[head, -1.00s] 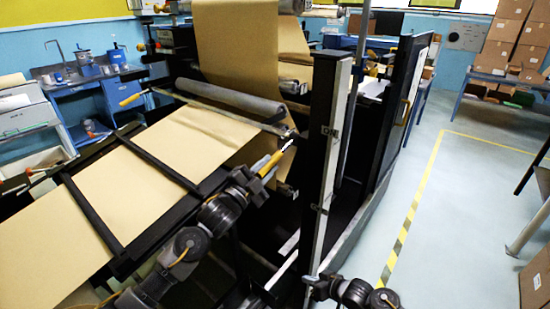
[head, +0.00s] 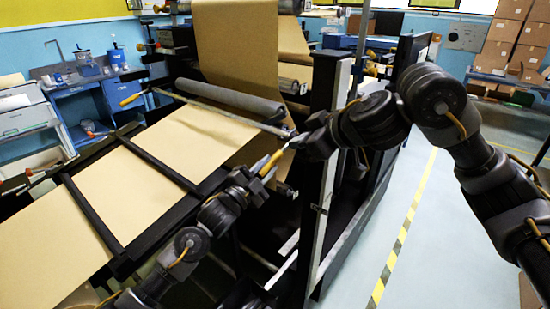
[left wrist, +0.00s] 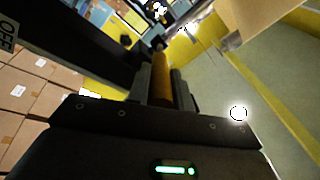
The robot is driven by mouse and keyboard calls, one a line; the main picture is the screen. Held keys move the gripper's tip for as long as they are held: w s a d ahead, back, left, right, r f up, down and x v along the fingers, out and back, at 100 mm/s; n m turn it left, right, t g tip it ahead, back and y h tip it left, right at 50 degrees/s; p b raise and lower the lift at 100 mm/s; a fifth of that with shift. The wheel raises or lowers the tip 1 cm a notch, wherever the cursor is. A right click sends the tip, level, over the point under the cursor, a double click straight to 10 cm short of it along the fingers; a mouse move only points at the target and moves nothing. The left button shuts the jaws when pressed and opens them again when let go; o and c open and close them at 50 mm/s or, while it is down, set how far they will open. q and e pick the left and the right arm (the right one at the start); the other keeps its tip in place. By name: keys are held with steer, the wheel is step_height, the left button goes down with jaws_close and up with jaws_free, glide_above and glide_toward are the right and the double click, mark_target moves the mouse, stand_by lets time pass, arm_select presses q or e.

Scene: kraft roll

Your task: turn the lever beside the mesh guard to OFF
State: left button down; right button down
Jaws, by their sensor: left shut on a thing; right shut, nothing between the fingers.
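The lever with a yellow handle (head: 271,162) is at the near right side of the machine, beside the dark upright post. My left gripper (head: 263,170) is shut on this handle. In the left wrist view the yellow handle (left wrist: 162,82) lies between the two fingers. An OFF label (left wrist: 8,38) shows at the upper left there. My right gripper (head: 302,142) is shut and empty, close to the lever's upper end; I cannot tell whether it touches. I cannot make out the mesh of the guard.
A brown paper web (head: 150,165) runs over the machine under a grey roller (head: 230,97). A tall dark post (head: 325,150) stands right of the lever. Another yellow handle (head: 130,99) is at the far left. Open floor (head: 440,240) lies to the right.

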mark_target(275, 158)
arm_select(q)
steer(key=shift+r, duration=0.15)
steer(key=shift+w, duration=0.1)
arm_select(e)
steer(key=x, duration=0.4)
steer(key=f+x, duration=0.1)
steer(key=x, duration=0.3)
steer(key=d+x, duration=0.1)
steer(key=x, duration=0.3)
steer(key=shift+s+d+f, duration=0.1)
steer(key=shift+f, duration=0.55)
